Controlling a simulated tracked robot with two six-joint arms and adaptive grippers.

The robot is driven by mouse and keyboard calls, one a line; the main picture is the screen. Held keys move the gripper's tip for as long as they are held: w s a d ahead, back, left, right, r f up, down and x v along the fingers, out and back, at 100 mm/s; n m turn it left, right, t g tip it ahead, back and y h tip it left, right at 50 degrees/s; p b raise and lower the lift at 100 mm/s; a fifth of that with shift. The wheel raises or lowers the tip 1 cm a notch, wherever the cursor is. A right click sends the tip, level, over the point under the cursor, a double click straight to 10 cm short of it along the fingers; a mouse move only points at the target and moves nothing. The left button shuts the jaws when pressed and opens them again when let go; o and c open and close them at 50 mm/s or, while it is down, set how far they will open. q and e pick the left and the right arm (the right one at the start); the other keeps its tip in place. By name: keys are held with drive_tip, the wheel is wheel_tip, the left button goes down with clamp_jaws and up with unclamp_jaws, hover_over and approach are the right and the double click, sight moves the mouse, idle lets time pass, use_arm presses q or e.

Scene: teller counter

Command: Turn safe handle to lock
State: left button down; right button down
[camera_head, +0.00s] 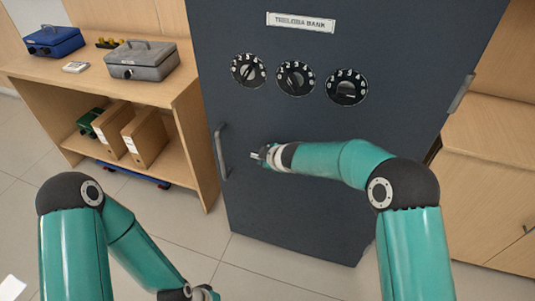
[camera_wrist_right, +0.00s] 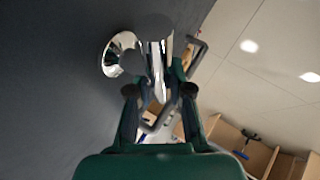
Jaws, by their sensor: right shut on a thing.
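The dark blue-grey safe (camera_head: 300,205) stands upright in the middle of the head view, its door facing me. My right gripper (camera_head: 259,155) is at the door below the dials, near its left side. In the right wrist view, the shiny chrome safe handle (camera_wrist_right: 154,45) stands out from the dark door, with a round chrome base at its left. My right gripper (camera_wrist_right: 160,93) is shut on this handle. In the head view the gripper mostly hides the handle. My left arm hangs low at the bottom left, and its gripper is cut off by the frame edge.
Three black number dials (camera_head: 295,78) sit on the door under a white nameplate (camera_head: 301,22). A grey vertical bar (camera_head: 221,150) is at the safe's left edge. A wooden shelf (camera_head: 183,100) with a grey cash box (camera_head: 141,61) and blue box (camera_head: 53,41) stands left.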

drive_tip(key=shift+s+a+f+g+h+p, duration=0.2)
drive_tip(key=shift+a+g+h+p, duration=0.15)
drive_tip(key=shift+p, duration=0.7)
drive_tip(key=shift+f+n+h, duration=0.15)
drive_tip(key=shift+n+h, duration=0.1)
drive_tip(key=shift+n, duration=0.05)
drive_tip(key=shift+d, duration=0.1)
drive_tip(key=c, duration=1.1)
unclamp_jaws()
drive_tip(key=shift+o, duration=0.2)
drive_tip(key=shift+w+d, duration=0.1)
drive_tip(key=shift+r, duration=0.2)
drive_tip(key=shift+d+r, duration=0.1)
drive_tip(key=shift+r, duration=0.15)
drive_tip(key=v, duration=1.1)
drive_tip(key=shift+s, duration=0.3)
